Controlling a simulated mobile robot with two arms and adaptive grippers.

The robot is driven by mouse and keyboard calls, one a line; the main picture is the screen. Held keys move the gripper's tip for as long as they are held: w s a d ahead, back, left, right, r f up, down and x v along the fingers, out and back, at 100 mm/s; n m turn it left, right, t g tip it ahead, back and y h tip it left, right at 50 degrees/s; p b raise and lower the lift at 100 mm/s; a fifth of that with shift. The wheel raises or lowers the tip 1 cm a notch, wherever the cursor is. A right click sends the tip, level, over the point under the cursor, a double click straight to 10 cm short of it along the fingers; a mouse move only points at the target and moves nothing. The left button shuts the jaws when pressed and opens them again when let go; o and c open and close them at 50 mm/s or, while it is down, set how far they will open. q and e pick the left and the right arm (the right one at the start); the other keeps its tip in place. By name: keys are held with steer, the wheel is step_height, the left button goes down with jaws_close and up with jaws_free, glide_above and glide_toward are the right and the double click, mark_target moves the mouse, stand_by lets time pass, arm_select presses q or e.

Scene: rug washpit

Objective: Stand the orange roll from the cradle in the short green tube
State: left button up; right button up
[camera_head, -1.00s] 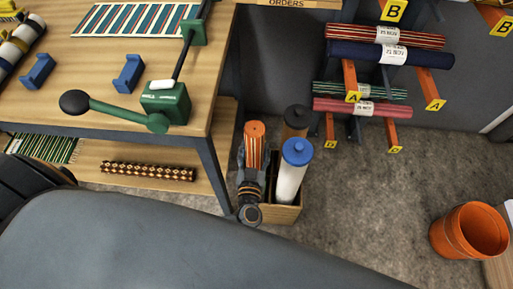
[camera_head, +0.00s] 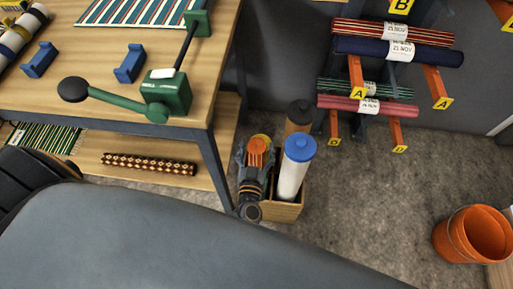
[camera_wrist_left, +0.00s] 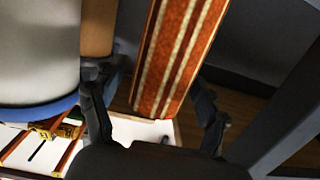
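The orange roll (camera_head: 257,147), with pale stripes, stands upright in the wooden box (camera_head: 283,212) below the bench's corner. My left gripper (camera_head: 257,158) is at the roll's top end, one finger on each side. In the left wrist view the striped roll (camera_wrist_left: 178,55) lies between the fingers, with a gap visible on both sides, so the gripper looks open. The short green tube is not visible; the roll's lower end is hidden, so I cannot tell what it stands in. My right gripper is not in view.
A white blue-capped roll (camera_head: 294,172) and a brown roll (camera_head: 299,114) stand close beside the orange roll. The bench leg (camera_head: 212,165) is just left. A rack of rolls (camera_head: 390,55) and an orange bucket (camera_head: 472,235) are to the right, with open floor between.

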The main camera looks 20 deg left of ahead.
arm_select(q)
steer(key=shift+f, duration=0.15)
steer(key=shift+s, duration=0.15)
steer(key=v, duration=1.1)
steer(key=shift+s+d+r, duration=0.2)
steer(key=shift+s+r, duration=0.05)
steer(key=shift+s, duration=0.1)
stand_by(0.3)
